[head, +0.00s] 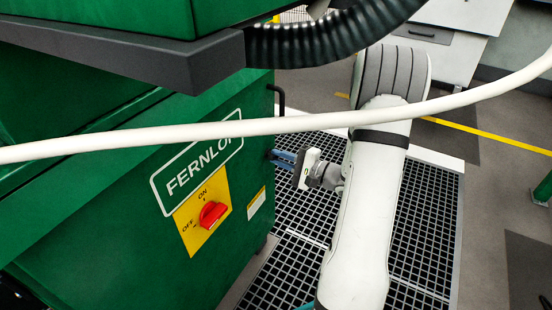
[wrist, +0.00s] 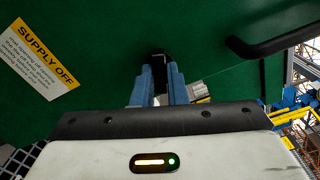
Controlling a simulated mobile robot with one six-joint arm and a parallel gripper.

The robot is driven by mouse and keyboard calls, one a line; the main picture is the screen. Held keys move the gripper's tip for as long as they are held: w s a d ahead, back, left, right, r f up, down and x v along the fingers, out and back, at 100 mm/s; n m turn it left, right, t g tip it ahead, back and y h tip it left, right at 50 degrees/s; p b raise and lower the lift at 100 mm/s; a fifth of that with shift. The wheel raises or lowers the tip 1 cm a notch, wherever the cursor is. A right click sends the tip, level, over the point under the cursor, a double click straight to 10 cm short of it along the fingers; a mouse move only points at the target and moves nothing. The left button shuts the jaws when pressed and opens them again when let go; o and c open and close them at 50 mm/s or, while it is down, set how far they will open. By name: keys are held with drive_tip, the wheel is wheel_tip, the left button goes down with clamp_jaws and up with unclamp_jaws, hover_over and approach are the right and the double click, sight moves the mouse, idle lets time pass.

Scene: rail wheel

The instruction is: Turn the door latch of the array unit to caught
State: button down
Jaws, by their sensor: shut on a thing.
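The array unit is a green cabinet (head: 225,240) marked FERNLOF, filling the left of the head view. Its green face (wrist: 110,40) fills most of the wrist view. My gripper (head: 273,155) is at the cabinet's far side, with its blue fingers against that side. In the wrist view my gripper (wrist: 160,72) is shut on a small black piece, which looks like the door latch (wrist: 158,58). The fingers hide most of the latch, and I cannot tell its exact angle. A small grey metal block (wrist: 195,90) sits just right of the fingers.
A black bar handle (wrist: 270,42) sticks out right of the latch; it also shows in the head view (head: 280,97). A red rotary switch (head: 212,214) is on the cabinet front. A white cable (head: 300,124) crosses the head view. Floor grating (head: 425,220) lies beside the cabinet.

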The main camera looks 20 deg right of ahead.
drive_tip(key=n, duration=0.4)
drive_tip(key=c, duration=1.3)
unclamp_jaws()
drive_tip(key=shift+s, duration=0.1)
drive_tip(key=shift+v, duration=3.45)
